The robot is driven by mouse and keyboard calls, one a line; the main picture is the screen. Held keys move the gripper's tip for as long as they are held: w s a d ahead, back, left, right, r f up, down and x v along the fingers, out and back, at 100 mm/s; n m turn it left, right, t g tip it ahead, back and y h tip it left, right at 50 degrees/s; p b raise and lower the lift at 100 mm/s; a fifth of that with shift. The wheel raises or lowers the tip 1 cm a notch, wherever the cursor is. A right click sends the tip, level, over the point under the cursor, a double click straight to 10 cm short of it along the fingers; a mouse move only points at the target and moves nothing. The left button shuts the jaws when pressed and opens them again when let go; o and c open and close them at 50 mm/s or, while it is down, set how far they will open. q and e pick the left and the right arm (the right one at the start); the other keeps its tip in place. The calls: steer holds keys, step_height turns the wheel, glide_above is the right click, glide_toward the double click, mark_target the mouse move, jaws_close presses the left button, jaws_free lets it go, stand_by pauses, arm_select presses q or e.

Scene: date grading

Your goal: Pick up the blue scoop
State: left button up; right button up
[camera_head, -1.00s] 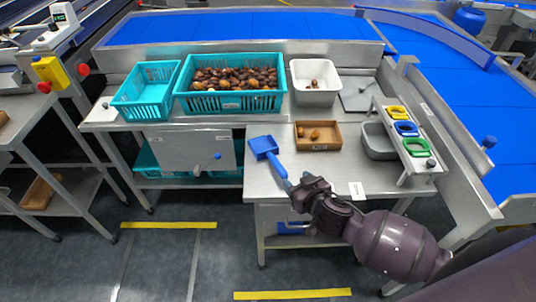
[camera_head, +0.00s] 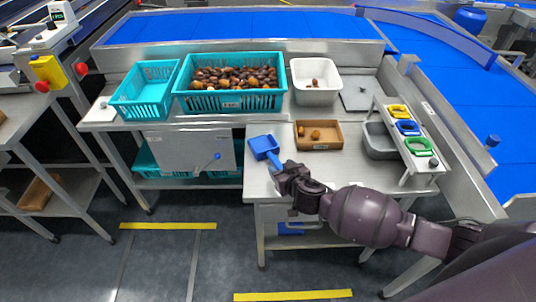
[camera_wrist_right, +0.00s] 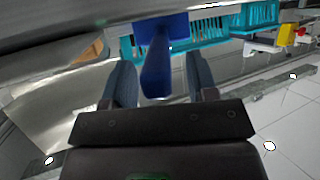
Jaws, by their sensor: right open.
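The blue scoop (camera_head: 262,145) lies on the lower steel table near its left edge, with its handle pointing toward the front right. In the right wrist view, the scoop's handle (camera_wrist_right: 157,78) sits between the two fingers. My right gripper (camera_head: 277,170) is at the handle end of the scoop. The wrist view shows its fingers (camera_wrist_right: 159,72) apart, with a visible gap on each side of the handle. My left gripper is in neither view.
A wooden tray (camera_head: 318,148) with a few dates is right of the scoop. A grey bin (camera_head: 380,152) and a rack (camera_head: 420,164) with coloured rings stand farther right. Behind are a teal crate of dates (camera_head: 231,98), an empty-looking teal crate (camera_head: 125,115) and a white bin (camera_head: 315,97).

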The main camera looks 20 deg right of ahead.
steer(key=shift+w+f, duration=0.2)
steer(key=shift+w, duration=0.3)
steer(key=shift+c, duration=0.3)
jaws_close()
